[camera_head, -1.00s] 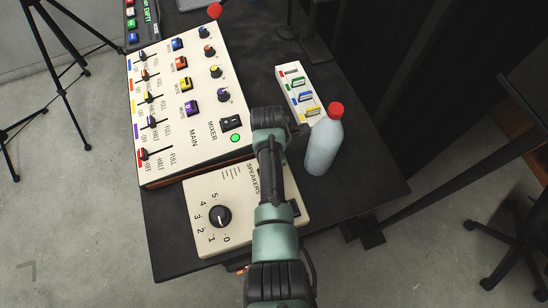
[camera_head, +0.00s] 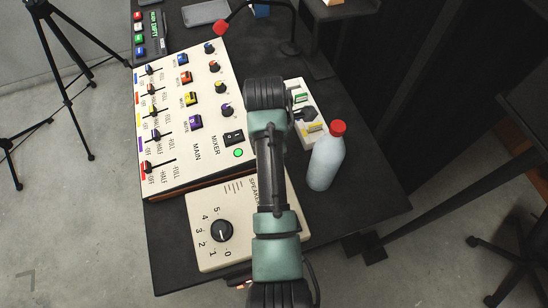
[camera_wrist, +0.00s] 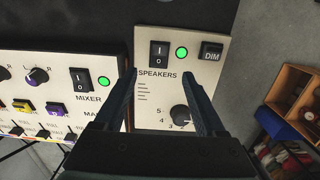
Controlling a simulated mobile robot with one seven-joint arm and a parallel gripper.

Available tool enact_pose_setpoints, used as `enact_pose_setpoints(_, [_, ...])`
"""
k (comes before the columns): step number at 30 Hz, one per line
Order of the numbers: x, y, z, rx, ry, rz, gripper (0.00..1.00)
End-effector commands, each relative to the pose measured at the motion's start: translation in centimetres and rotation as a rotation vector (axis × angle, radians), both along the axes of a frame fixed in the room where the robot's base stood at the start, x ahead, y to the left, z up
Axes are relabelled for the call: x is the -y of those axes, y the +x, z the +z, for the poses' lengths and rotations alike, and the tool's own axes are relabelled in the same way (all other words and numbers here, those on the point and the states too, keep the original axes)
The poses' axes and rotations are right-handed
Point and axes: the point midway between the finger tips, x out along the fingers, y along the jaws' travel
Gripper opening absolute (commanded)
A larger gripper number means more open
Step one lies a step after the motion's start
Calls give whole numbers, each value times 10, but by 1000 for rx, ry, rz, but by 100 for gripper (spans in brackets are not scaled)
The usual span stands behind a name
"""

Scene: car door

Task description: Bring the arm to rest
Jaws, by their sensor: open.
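My arm (camera_head: 272,170) reaches up the middle of the head view, over the speakers panel and past the right edge of the mixer. My gripper (camera_wrist: 158,72) shows in the wrist view with two dark fingers spread apart and nothing between them. It points toward the cream speakers panel (camera_wrist: 150,115), which also shows in the head view (camera_head: 205,255). The fingers overlap that panel in the picture; I cannot tell the gap to it. In the head view the arm hides most of the gripper and part of the panel.
The mixer (camera_head: 215,150) lies left of the arm, its green light lit. The black table (camera_head: 370,185) is bare at right.

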Motion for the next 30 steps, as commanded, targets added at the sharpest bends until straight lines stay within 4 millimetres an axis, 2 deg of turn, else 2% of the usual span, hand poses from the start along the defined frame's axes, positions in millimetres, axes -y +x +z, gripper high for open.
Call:
enact_pose_setpoints(12, [0,2,1,8,0,-5,72])
enact_pose_setpoints(14, [-1,8,6,41,4,-24,72])
enact_pose_setpoints(17, [-4,34,31,180,27,-119,72])
enact_pose_setpoints(20, [-7,73,80,415,97,-281,72])
enact_pose_setpoints(23, [-11,107,149,676,228,-460,72])
enact_pose_setpoints(24, [-12,116,179,773,293,-527,72])
enact_pose_setpoints(26, [-13,125,224,907,401,-620,72])
enact_pose_setpoints(27, [-14,129,255,993,482,-674,72])
enact_pose_setpoints(29, [-14,129,301,1110,613,-748,72])
enact_pose_setpoints(30, [-13,126,332,1181,706,-790,72])
